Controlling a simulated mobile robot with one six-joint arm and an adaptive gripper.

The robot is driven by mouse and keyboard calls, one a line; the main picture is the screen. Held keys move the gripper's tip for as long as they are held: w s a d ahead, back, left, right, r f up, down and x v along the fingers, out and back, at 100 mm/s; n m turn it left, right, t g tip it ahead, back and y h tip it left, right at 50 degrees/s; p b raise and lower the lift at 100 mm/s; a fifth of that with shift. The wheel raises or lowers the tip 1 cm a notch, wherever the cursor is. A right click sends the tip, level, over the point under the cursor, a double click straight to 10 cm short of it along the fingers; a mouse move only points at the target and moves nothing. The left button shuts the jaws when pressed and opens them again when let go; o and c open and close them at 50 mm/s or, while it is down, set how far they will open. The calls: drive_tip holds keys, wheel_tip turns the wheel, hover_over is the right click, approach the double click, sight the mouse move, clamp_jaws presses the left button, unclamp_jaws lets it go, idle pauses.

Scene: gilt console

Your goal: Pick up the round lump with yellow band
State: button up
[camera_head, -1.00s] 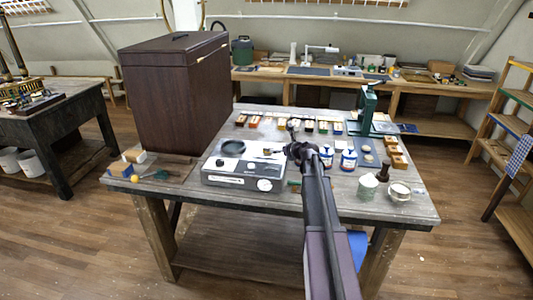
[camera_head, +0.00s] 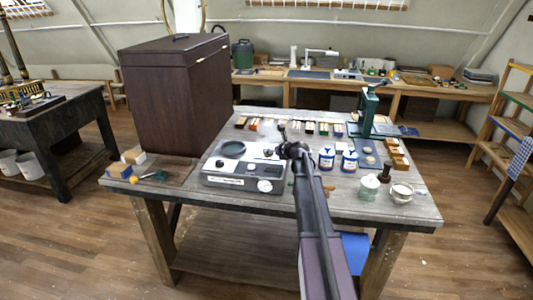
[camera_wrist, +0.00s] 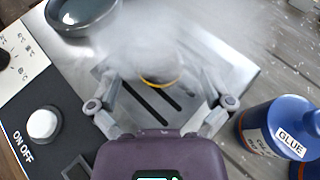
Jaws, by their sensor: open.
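The round lump (camera_wrist: 156,74) shows in the wrist view as a pale, hazy mass with a yellow band along its lower edge. White haze covers much of it and blurs its outline. It appears over the slotted metal plate (camera_wrist: 185,108) of the grey device. My gripper (camera_wrist: 157,80) is open, with one finger to each side of the lump; I cannot tell whether either touches it. In the head view my gripper (camera_head: 283,143) is over the back right part of the grey device (camera_head: 222,180), and I cannot make out the lump clearly there.
Blue-and-white glue bottles (camera_head: 327,157) stand just right of the device; one shows close by in the wrist view (camera_wrist: 282,130). A dark round dish (camera_wrist: 80,15) sits on the device. A large brown box (camera_head: 165,105) stands at left; jars (camera_head: 370,187) stand at right.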

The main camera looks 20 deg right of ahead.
sight(269, 148)
drive_tip(key=shift+b+x, duration=0.4)
drive_tip(key=shift+x, duration=1.05)
drive_tip(key=c, duration=1.2)
drive_tip(key=shift+o, duration=0.2)
drive_tip(key=shift+r, duration=0.1)
wheel_tip(269, 148, up, 3)
drive_tip(key=p, duration=0.3)
drive_tip(key=shift+r+p, duration=0.2)
drive_tip(key=shift+p, duration=0.15)
drive_tip(key=s+d, duration=0.1)
drive_tip(key=s, duration=0.7)
drive_tip(key=s+d+r+p, duration=0.1)
drive_tip(key=s+d, duration=0.1)
drive_tip(key=s, duration=0.5)
drive_tip(key=shift+s+d+r, duration=0.2)
drive_tip(key=shift+s+d, duration=0.05)
drive_tip(key=shift+s, duration=0.1)
